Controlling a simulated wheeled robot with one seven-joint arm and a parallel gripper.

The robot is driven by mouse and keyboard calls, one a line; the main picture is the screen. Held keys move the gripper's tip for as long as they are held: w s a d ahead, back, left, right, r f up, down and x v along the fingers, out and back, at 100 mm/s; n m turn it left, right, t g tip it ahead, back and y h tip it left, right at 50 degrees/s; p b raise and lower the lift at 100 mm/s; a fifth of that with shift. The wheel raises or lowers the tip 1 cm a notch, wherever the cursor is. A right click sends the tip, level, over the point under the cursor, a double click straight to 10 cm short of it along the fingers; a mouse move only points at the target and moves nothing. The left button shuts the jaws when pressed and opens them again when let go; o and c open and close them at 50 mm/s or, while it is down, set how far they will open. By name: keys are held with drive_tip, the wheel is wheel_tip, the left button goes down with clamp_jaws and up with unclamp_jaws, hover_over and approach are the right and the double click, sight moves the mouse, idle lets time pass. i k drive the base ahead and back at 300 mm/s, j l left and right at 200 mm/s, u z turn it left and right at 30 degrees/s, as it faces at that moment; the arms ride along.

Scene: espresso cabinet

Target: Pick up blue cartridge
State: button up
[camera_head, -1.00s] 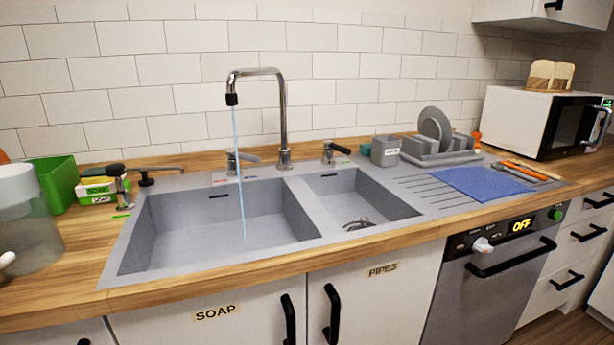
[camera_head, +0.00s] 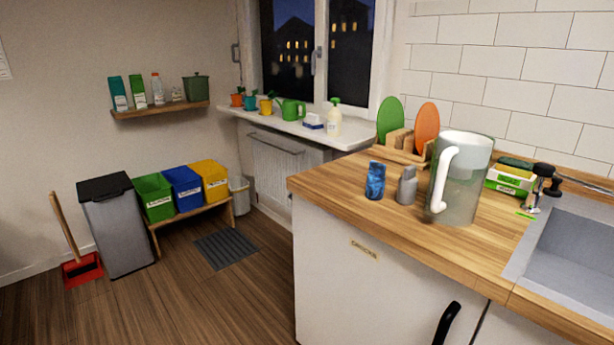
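A blue cartridge (camera_head: 375,180) stands upright on the wooden counter (camera_head: 330,182), near its left end. A grey cartridge-shaped item (camera_head: 407,186) stands just right of it, with a small gap between them. My gripper is not in view.
A clear pitcher with a white handle (camera_head: 459,178) stands right of the grey item. Green and orange boards (camera_head: 427,128) stand in a wooden rack behind. The sink (camera_head: 575,245) is at the right. Floor in front of the bins and mat (camera_head: 226,248) is clear.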

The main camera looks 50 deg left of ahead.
sight(375, 178)
drive_tip(key=i+j+u, duration=0.2)
drive_tip(key=j+u, duration=0.2)
drive_tip(key=i+j+u, duration=0.2)
drive_tip(key=u, duration=0.2)
drive_tip(key=i+j+u, duration=0.15)
drive_tip(key=i+u, duration=0.2)
